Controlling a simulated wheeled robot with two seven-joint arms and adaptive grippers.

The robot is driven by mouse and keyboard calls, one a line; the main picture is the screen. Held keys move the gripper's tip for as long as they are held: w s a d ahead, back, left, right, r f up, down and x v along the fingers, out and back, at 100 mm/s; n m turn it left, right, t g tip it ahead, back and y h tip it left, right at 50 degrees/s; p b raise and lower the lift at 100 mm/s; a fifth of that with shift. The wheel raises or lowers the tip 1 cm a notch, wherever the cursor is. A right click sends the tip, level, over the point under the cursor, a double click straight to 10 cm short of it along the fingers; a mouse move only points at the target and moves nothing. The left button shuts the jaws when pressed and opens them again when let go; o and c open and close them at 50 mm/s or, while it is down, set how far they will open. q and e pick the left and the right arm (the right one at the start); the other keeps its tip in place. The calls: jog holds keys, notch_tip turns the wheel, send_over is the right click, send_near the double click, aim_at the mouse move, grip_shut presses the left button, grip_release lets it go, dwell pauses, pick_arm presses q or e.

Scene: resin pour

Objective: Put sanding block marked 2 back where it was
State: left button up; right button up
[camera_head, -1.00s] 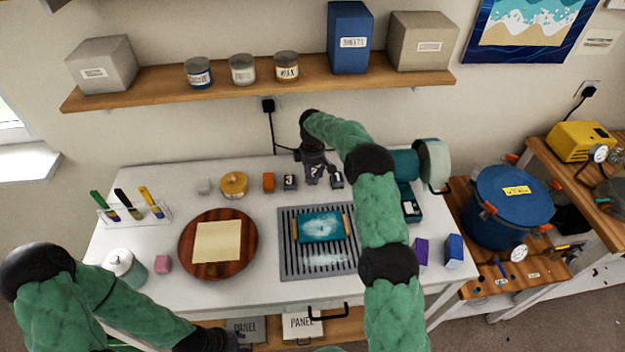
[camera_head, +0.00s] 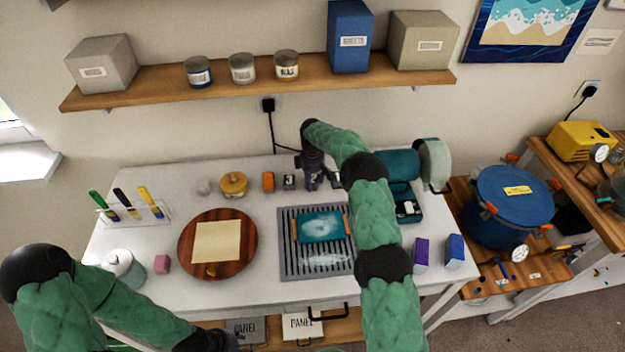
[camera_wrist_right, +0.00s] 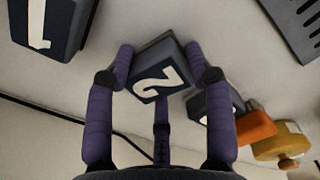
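In the right wrist view, sanding block marked 2 (camera_wrist_right: 160,76) is between the fingers of my right gripper (camera_wrist_right: 160,52), which look closed against its sides. In the head view this gripper (camera_head: 318,182) is low over the back of the table, and its fingers hide the block. I cannot tell whether the block touches the table. Block marked 1 (camera_wrist_right: 46,22) is on one side, and another dark numbered block (camera_wrist_right: 232,102), partly hidden by a finger, is on the other. Block 3 (camera_head: 289,182) shows in the head view. My left gripper (camera_head: 215,341) is at the bottom edge, fingers unclear.
An orange block (camera_head: 268,181) and an amber tin (camera_head: 234,184) stand left of the blocks. In front are a grey slotted rack (camera_head: 287,262) with a teal tray (camera_head: 320,227) and a round wooden board (camera_head: 190,258).

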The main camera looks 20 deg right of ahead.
aim_at(313, 179)
jog(key=shift+o, duration=0.7)
jog(key=shift+r, duration=0.1)
jog(key=shift+r, duration=0.35)
notch_tip(313, 179, up, 7)
jog(key=shift+p, duration=0.4)
